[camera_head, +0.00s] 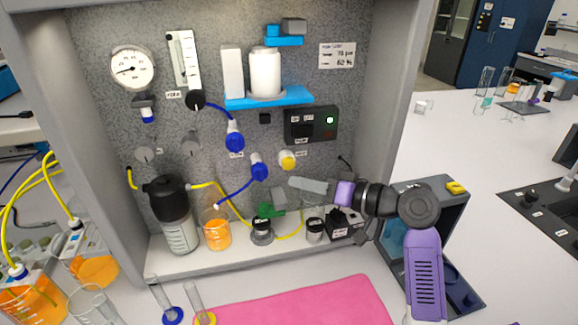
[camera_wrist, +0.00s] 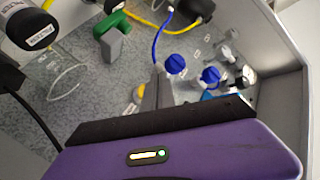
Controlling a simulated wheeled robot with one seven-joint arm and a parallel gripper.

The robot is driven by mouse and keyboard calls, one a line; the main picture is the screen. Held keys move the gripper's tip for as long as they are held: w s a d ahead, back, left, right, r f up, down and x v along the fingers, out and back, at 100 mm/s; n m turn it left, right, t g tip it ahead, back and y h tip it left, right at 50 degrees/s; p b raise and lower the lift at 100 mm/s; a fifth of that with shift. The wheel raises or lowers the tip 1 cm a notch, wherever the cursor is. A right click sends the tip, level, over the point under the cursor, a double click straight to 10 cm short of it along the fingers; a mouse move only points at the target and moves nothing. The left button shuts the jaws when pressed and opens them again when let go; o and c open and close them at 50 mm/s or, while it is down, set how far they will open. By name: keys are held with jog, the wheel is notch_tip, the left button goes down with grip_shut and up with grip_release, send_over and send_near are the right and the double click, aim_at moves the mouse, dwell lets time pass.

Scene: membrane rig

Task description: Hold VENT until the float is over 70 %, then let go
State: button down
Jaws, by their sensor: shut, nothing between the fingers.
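My gripper (camera_head: 294,183) is shut and empty. Its grey fingers point left, just below a yellow-and-white knob (camera_head: 287,160) on the speckled panel. Whether they touch it I cannot tell. The label beside this knob is too small to read, so I cannot confirm which control is VENT. In the wrist view my fingers (camera_wrist: 157,86) show edge-on beside a yellow part (camera_wrist: 139,95). A clear upright tube meter (camera_head: 184,62) hangs at upper left; its float is too small to read.
Blue knobs (camera_head: 259,167) sit left of the yellow one. A black switch box (camera_head: 311,124) with a green light is above. A blue shelf (camera_head: 268,98) holds a white canister. Below stand a dark-topped bottle (camera_head: 168,200) and an orange-filled beaker (camera_head: 216,236). A pink mat (camera_head: 300,303) lies in front.

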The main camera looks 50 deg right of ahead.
jog(key=shift+w+d, duration=0.5)
jog(key=shift+w, duration=0.25)
jog(key=shift+w+d, duration=0.5)
jog(key=shift+w, duration=0.2)
jog(key=shift+w, duration=0.1)
dwell(0.9)
jog(key=shift+w+d+b, duration=0.25)
jog(key=shift+b, duration=0.1)
jog(key=shift+w+d, duration=0.25)
jog(key=shift+w, duration=0.2)
dwell(0.8)
jog(key=shift+s, duration=0.1)
dwell(1.4)
jog(key=shift+s+a, duration=0.5)
jog(key=shift+s, duration=0.2)
jog(key=shift+s+a+p, duration=0.2)
jog(key=shift+s+a, duration=0.5)
jog(key=shift+s, duration=0.35)
jog(key=shift+s+a+p, duration=0.15)
jog(key=shift+s+a, duration=0.55)
jog(key=shift+s, duration=0.3)
